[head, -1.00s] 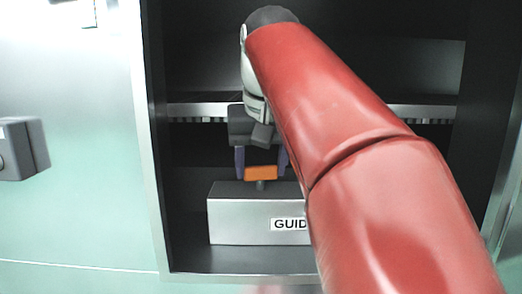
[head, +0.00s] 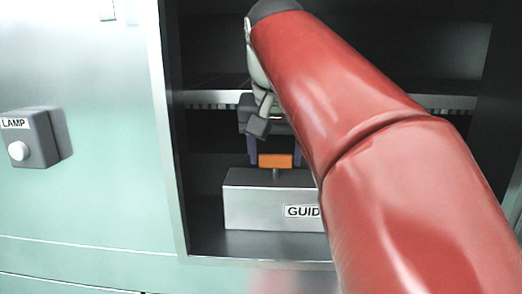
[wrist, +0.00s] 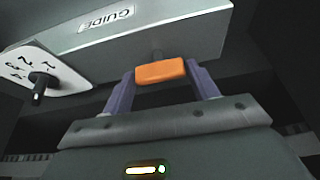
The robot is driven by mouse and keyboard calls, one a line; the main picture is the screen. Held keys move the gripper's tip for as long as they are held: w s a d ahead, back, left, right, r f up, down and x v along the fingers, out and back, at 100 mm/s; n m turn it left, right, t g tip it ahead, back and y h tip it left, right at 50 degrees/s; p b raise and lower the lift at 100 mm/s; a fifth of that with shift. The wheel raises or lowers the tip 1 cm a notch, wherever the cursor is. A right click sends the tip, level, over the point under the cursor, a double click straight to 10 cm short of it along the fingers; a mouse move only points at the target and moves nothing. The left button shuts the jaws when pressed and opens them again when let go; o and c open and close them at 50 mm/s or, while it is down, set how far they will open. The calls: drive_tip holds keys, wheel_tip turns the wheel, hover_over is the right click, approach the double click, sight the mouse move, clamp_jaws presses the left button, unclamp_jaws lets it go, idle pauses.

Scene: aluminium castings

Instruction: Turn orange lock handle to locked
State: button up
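The orange lock handle (head: 275,161) is a small bar on a short stem above the grey box labelled GUIDE (head: 255,205), inside a dark open cabinet. In the wrist view the orange handle (wrist: 160,72) lies crosswise between my two purple fingers. My gripper also shows in the wrist view (wrist: 161,82). The stem is partly hidden behind the bar. My red arm covers the right part of the box. No lock markings can be read.
A cabinet shelf (head: 210,98) runs behind and above my gripper. A lamp box (head: 35,140) with a white button is on the pale green panel at left. The wrist view shows a white numbered dial plate (wrist: 60,72) with a black knob. The cabinet's left edge frames the opening.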

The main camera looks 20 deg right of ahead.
drive_tip(key=o, duration=0.3)
drive_tip(key=shift+r, duration=0.1)
drive_tip(key=v, duration=0.7)
drive_tip(key=shift+s+a+r+p, duration=0.1)
drive_tip(key=shift+s+r+p, duration=0.05)
drive_tip(key=shift+r+p, duration=0.2)
